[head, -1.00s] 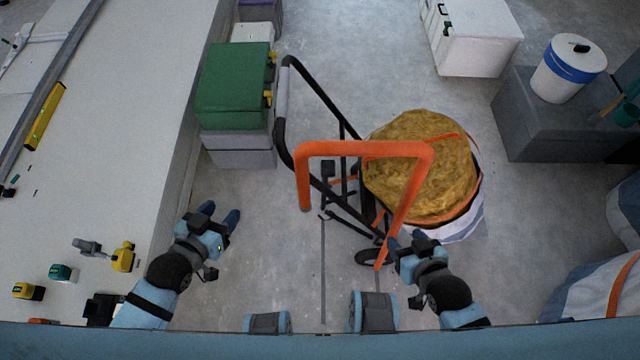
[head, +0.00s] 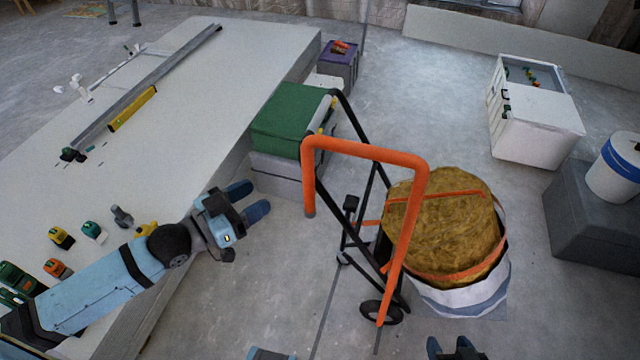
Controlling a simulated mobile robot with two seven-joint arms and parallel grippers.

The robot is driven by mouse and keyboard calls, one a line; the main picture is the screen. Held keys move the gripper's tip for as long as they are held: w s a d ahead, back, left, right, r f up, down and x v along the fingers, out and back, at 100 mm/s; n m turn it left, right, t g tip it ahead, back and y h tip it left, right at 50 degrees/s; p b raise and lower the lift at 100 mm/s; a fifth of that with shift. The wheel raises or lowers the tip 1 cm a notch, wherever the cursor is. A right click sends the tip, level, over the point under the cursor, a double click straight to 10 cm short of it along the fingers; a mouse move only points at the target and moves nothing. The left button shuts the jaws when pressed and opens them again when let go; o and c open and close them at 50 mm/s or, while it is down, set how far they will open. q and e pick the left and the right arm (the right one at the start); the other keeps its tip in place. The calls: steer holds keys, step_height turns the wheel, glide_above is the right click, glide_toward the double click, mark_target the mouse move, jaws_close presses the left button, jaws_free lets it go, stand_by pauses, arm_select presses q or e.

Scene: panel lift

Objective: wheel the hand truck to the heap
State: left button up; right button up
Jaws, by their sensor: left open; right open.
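The hand truck (head: 374,187) stands in the middle of the head view, with a black frame, a black wheel (head: 380,313) low down and an orange U-shaped bar (head: 365,153) nearest me. A rounded yellow-brown load (head: 440,225) in a white bag with orange straps is against its right side; whether it rests on the truck is hidden. No separate heap can be made out. My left gripper (head: 250,202) is open and empty, left of the orange bar and apart from it. My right gripper (head: 451,346) shows only its dark fingertips at the bottom edge, below the bag, open.
A long pale table (head: 180,80) with tools fills the left. A green case (head: 290,122) on grey boxes stands between table and truck. A white cabinet (head: 535,125) and a grey box (head: 595,220) with a white bucket (head: 615,170) are right. Floor behind the truck is clear.

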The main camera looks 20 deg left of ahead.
mark_target(303, 169)
arm_select(q)
steer(key=x, duration=1.3)
steer(key=shift+w+d, duration=0.3)
jaws_close()
